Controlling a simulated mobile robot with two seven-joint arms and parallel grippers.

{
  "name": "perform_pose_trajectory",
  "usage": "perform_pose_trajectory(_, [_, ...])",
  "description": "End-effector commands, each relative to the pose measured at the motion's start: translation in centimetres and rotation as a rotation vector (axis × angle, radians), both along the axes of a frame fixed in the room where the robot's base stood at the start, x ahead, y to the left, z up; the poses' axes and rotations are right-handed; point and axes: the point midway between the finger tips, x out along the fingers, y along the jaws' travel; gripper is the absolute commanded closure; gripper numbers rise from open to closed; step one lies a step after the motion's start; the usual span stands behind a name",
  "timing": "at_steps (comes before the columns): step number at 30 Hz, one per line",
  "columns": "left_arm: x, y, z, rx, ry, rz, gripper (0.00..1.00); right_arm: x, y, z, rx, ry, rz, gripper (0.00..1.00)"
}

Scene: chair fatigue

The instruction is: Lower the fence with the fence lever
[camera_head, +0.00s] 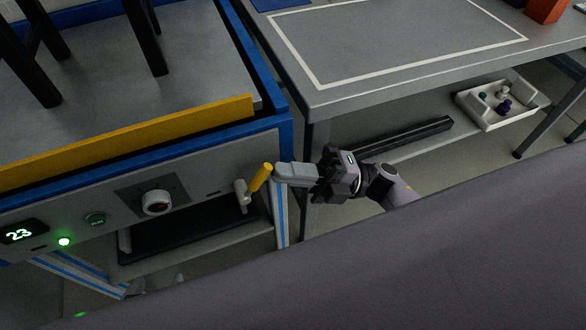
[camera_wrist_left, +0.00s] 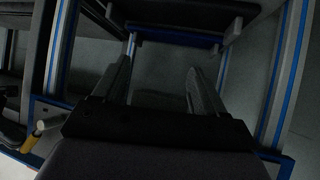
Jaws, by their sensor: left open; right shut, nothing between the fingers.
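The fence lever (camera_head: 243,196) is a pale crank with a yellow handle at the right end of the front panel. Its handle tilts up to the right. My right gripper (camera_head: 278,173) comes in from the right, shut and empty. Its fingertips are beside the yellow handle; contact is unclear. The lever also shows at the lower left of the left wrist view (camera_wrist_left: 30,142). The yellow fence (camera_head: 130,136) is a long bar standing above the front edge of the machine's top.
The panel has a white knob (camera_head: 156,202), a green button (camera_head: 95,219) and a display (camera_head: 18,235) reading 23. A dark chair (camera_head: 150,40) stands on the machine. A grey table (camera_head: 350,92) stands to the right, with a white tray (camera_head: 480,118) on its lower shelf.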

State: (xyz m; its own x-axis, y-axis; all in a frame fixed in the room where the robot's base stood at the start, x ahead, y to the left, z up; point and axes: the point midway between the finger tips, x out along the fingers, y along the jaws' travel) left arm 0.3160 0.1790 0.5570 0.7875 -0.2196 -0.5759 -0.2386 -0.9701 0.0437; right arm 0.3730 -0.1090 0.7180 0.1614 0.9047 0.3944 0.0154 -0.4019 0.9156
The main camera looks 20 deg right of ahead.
Motion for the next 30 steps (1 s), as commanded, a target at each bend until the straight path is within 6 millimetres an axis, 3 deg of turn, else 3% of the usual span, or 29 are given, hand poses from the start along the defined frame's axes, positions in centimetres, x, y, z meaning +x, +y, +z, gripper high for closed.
perform_pose_trajectory(9, [0.0, 0.6, 1.2, 0.005, 0.001, 0.008, 0.29, 0.0, 0.2, 0.8, -0.05, -0.003, 0.001, 1.0])
perform_pose_trajectory(17, [-0.9, 1.5, 1.0, 0.015, 0.039, 0.025, 0.29, 0.0, 0.5, 1.5, -0.118, -0.007, 0.002, 1.0])
perform_pose_trajectory(30, [-0.7, 1.1, 7.6, 0.006, 0.027, 0.025, 0.29, -0.1, 2.4, 3.4, -0.39, -0.018, 0.002, 1.0])
